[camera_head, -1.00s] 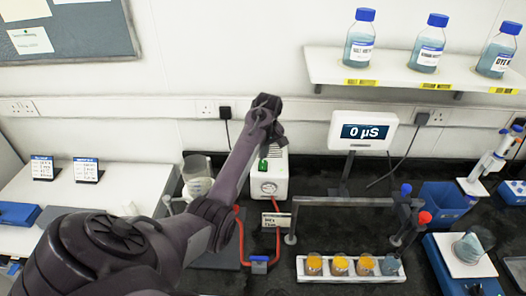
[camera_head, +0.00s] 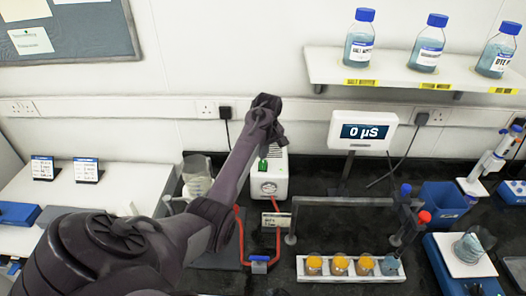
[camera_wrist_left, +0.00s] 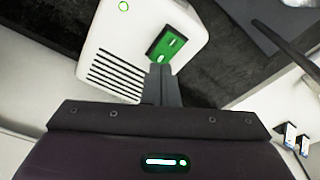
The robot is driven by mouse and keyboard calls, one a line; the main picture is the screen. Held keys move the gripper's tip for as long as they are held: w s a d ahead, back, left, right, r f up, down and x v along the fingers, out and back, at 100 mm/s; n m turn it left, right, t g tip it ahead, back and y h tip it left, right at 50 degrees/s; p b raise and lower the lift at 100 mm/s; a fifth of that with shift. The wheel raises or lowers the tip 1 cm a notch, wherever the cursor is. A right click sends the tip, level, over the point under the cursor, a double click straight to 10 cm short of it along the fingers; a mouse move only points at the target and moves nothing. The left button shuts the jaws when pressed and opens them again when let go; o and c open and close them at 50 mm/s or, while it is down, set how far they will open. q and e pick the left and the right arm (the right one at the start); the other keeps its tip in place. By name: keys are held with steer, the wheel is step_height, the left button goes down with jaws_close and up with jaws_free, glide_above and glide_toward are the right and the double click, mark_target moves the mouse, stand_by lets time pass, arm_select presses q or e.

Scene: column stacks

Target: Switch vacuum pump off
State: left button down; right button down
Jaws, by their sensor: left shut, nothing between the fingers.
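The vacuum pump is a white box (camera_head: 281,183) standing at the back of the dark bench, partly behind my left arm. A green rocker switch (camera_head: 263,165) shows on it. In the left wrist view the pump (camera_wrist_left: 125,45) has dark vent slots and a small lit green ring, and the switch (camera_wrist_left: 172,42) shows green with white marks. My left gripper (camera_wrist_left: 162,70) is shut and empty, its fingertips at the near edge of the switch; I cannot tell whether they touch it. In the head view the left gripper (camera_head: 273,136) is seen above the pump, fingertips unclear. My right gripper is not in view.
Red tubing with a blue valve (camera_head: 259,265) runs in front of the pump. A beaker (camera_head: 197,175) stands left of it. A display reading 0 µS (camera_head: 363,132) and a rack of jars (camera_head: 350,277) are to the right. Bottles stand on a shelf (camera_head: 400,72).

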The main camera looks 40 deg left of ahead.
mark_target(263, 162)
arm_select(q)
steer(key=shift+f, duration=0.95)
stand_by(0.6)
steer(key=shift+r+p, duration=0.55)
steer(key=shift+r, duration=3.05)
